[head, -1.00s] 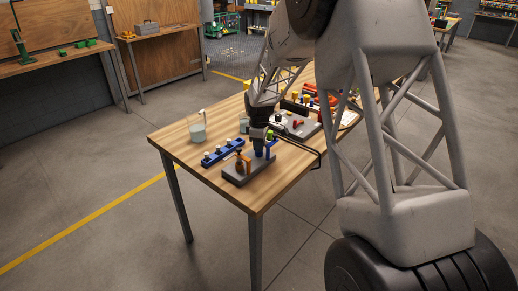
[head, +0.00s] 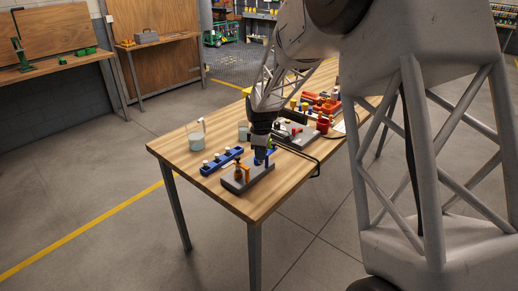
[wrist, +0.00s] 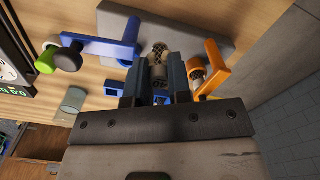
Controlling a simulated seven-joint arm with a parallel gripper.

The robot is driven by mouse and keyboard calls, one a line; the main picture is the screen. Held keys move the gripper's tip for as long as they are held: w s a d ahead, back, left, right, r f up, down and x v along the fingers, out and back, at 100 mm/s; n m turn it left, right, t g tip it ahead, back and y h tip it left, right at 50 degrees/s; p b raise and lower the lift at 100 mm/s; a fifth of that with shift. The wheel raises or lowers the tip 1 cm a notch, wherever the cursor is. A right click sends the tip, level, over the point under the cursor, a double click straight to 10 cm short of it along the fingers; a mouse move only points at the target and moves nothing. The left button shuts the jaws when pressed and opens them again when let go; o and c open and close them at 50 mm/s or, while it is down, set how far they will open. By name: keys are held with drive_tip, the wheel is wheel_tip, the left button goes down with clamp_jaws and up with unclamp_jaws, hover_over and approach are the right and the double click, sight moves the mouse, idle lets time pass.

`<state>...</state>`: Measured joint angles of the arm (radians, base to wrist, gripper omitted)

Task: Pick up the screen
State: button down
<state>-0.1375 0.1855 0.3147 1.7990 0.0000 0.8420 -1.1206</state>
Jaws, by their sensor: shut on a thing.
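The screen (wrist: 157,70) looks like a small tan mesh cylinder in the wrist view. My gripper (wrist: 156,84) is shut on it, with one dark finger on each side. My gripper also shows in the head view (head: 261,157), low over the grey block (head: 248,180) at the near end of the table. Whether the screen is clear of this holder cannot be told. A second mesh piece (wrist: 195,70) sits at an orange holder (wrist: 217,72) just to the right. In the head view the held screen is hidden.
A blue rack (head: 221,161) with pale-topped pieces lies left of the block. The table's near left corner (head: 175,150) is bare.

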drive_tip(key=s+d+r, duration=0.1)
drive_tip(key=s, duration=0.9)
drive_tip(key=shift+d, duration=0.2)
drive_tip(key=shift+s, duration=0.15)
